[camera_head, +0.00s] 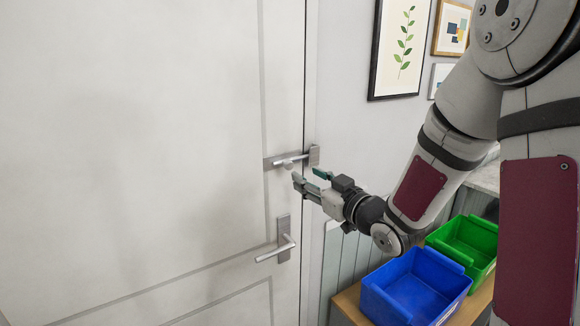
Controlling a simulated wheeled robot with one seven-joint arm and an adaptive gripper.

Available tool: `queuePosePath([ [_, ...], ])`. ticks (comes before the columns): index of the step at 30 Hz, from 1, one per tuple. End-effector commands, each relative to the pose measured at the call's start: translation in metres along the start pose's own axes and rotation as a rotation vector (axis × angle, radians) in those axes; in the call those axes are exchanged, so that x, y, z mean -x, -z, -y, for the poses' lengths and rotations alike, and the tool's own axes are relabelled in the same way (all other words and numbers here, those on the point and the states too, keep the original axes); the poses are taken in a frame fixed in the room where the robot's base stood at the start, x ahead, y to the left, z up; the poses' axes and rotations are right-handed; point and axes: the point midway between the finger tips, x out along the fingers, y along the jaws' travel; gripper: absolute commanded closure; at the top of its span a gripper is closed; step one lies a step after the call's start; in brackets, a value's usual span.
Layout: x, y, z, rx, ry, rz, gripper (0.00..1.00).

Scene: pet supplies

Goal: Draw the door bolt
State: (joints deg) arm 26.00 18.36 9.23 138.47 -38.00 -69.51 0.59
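The door bolt (283,160) is a grey metal bar and plate near the right edge of the white door (150,140). A small round knob (288,165) sticks out from it. Its keeper (314,156) is on the frame at the right end of the bolt. I cannot tell how far the bar reaches into the keeper. My gripper (309,176) is open and empty, its green-tipped fingers pointing at the door, just below and right of the knob in the picture. Its fingers appear apart from the knob, though depth is hard to judge.
A lever handle (279,246) is on the door below the bolt. A blue bin (414,290) and a green bin (466,243) stand on a wooden bench (350,306) at the right. Framed pictures (399,45) hang on the wall. The space before the door is clear.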

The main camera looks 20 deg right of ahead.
Motion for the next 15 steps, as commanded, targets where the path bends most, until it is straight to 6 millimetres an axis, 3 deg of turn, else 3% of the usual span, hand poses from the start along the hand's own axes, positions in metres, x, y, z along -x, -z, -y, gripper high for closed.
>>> queuePosePath([
  [9, -0.06, 0.0, 0.001, 0.0, 0.0, 0.0, 0.6],
  [15, -0.082, 0.0, 0.001, 0.0, 0.0, 0.001, 0.6],
])
